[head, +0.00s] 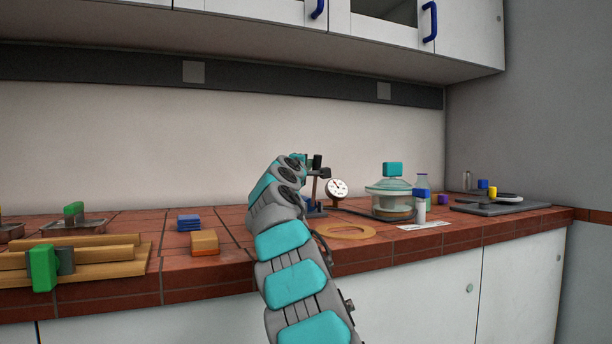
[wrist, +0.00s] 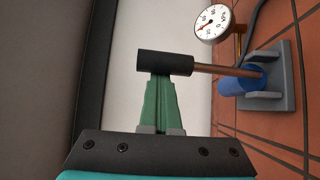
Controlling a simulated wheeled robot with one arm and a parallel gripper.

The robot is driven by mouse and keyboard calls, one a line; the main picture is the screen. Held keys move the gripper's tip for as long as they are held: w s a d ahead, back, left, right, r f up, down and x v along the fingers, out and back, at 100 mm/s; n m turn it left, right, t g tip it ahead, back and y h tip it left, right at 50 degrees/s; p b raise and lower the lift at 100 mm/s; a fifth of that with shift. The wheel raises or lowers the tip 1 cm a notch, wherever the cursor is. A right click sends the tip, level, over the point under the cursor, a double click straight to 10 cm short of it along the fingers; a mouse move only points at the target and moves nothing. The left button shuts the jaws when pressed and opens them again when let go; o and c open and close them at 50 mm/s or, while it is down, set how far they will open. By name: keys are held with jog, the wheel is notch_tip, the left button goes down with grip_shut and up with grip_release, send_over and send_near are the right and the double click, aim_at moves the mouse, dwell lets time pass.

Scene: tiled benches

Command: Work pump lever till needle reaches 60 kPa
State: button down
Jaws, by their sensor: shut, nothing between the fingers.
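The pump's lever shows in the wrist view as a black grip (wrist: 165,64) on a brown rod (wrist: 212,69). The rod runs to a blue pump cylinder (wrist: 240,80) on a grey base (wrist: 281,88). My gripper (wrist: 160,78) has its green fingers shut with nothing between them, their tips right at the grip's side; I cannot tell whether they touch. The white round gauge (wrist: 212,22) has a thin needle, its reading too small to tell. The gauge also shows in the head view (head: 337,189). My arm hides most of the gripper and pump there.
A glass vessel with a teal knob (head: 390,186) stands right of the gauge, near a bottle and a dark tray (head: 500,208).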

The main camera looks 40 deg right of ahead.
jog(key=s, duration=0.1)
jog(key=s+b, duration=0.1)
jog(key=s+f+b, duration=0.1)
jog(key=shift+s+a+f, duration=0.1)
jog(key=shift+s+a, duration=0.05)
jog(key=shift+a, duration=0.15)
jog(key=shift+s+a+f+b, duration=0.15)
jog(key=shift+s+f+b, duration=0.25)
jog(key=shift+s+b, duration=0.2)
jog(key=shift+s, duration=0.1)
